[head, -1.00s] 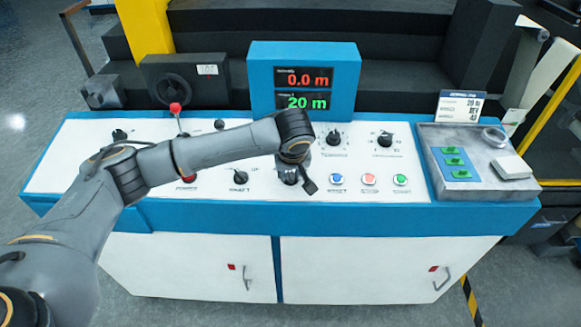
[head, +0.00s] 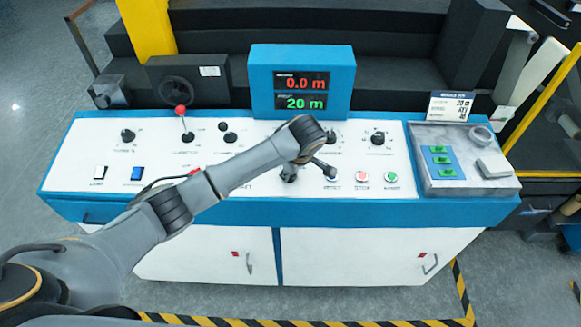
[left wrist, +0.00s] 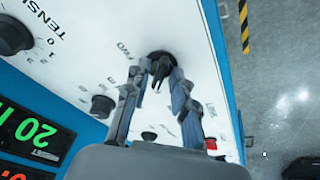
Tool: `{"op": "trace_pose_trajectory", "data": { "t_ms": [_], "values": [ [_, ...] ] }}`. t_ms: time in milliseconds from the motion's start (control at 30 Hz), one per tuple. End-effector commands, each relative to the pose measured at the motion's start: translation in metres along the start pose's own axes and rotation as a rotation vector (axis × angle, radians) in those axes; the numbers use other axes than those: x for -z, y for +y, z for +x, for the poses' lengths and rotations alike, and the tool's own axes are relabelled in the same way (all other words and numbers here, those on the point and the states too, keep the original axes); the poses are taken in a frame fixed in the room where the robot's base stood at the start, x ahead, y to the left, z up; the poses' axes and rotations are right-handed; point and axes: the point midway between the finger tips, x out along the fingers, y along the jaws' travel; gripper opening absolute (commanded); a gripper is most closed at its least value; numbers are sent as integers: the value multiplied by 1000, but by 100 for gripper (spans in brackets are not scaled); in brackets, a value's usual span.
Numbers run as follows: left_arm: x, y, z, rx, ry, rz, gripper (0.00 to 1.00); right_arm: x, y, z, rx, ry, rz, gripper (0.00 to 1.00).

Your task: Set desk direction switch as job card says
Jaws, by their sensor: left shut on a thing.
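A black rotary switch knob (left wrist: 160,66) stands on the white desk panel, with short labels beside it that are hard to read in the left wrist view. My left gripper (left wrist: 166,84) is shut on this knob, one finger on each side of it. In the head view the left gripper (head: 291,168) is low over the panel's middle, left of the coloured buttons, and my wrist partly hides the knob. The job card (head: 450,105) stands at the desk's back right; its top line seems to read 20 m, and the lower lines are blurred. My right gripper is not in view.
Other knobs (head: 378,138) and a red-topped lever (head: 182,118) stand on the panel. A grey tray (head: 462,183) lies at the right.

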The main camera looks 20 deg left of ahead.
Motion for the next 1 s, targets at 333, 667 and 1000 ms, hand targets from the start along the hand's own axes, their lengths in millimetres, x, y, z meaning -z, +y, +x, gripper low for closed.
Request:
{"op": "trace_pose_trajectory", "data": {
  "t_ms": [333, 667, 1000],
  "values": [
    [1, -1, 1, 5, 2, -15, 0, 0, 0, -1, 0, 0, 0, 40],
    [1, 0, 0, 4, 1, -14, 33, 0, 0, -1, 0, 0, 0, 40],
    [0, 1, -20, -1, -1, -12, 33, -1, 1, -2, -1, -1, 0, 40]
  ]
}}
